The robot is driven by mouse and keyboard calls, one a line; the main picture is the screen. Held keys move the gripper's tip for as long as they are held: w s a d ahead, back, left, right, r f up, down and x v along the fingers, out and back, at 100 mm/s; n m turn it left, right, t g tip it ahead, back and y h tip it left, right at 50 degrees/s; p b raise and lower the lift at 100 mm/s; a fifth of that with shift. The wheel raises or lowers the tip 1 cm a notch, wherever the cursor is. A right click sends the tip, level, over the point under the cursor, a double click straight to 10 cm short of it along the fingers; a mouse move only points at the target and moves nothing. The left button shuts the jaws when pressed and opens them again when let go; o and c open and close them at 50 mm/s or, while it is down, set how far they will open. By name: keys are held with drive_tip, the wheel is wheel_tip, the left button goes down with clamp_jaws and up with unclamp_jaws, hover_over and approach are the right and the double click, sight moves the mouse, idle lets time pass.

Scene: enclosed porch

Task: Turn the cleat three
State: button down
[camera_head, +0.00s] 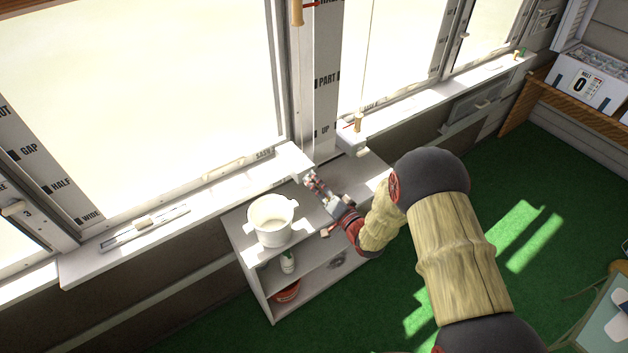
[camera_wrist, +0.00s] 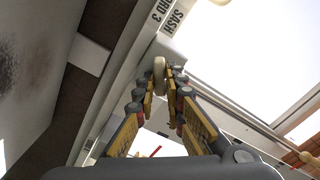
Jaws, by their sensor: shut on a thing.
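In the wrist view, a cream, rounded cleat-like piece (camera_wrist: 159,68) sits between my fingertips beside a grey block on the white sill. A label reading "SASH" and ending in "RD 3" (camera_wrist: 172,14) is just beyond it. My gripper (camera_wrist: 164,82) is shut on this piece, one finger on each side. In the head view, my gripper (camera_head: 312,182) is at the sill's front edge, right of the white pot; the piece itself is too small or hidden there to make out.
A white pot (camera_head: 271,219) stands on the grey shelf unit (camera_head: 236,233) close to my gripper. The window post (camera_head: 319,80) rises behind. A wooden peg (camera_head: 358,122) stands on the right sill. Green floor (camera_head: 390,270) is open on the right.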

drive_tip(key=m+p, duration=0.1)
drive_tip(key=m, duration=0.5)
drive_tip(key=shift+d+f+m, duration=0.1)
drive_tip(key=shift+f+m, duration=0.05)
drive_tip(key=shift+m, duration=0.25)
idle(0.4)
drive_tip(key=c, duration=1.8)
unclamp_jaws()
drive_tip(key=shift+c, duration=0.2)
drive_tip(key=v, duration=1.2)
drive_tip(key=shift+w, duration=0.1)
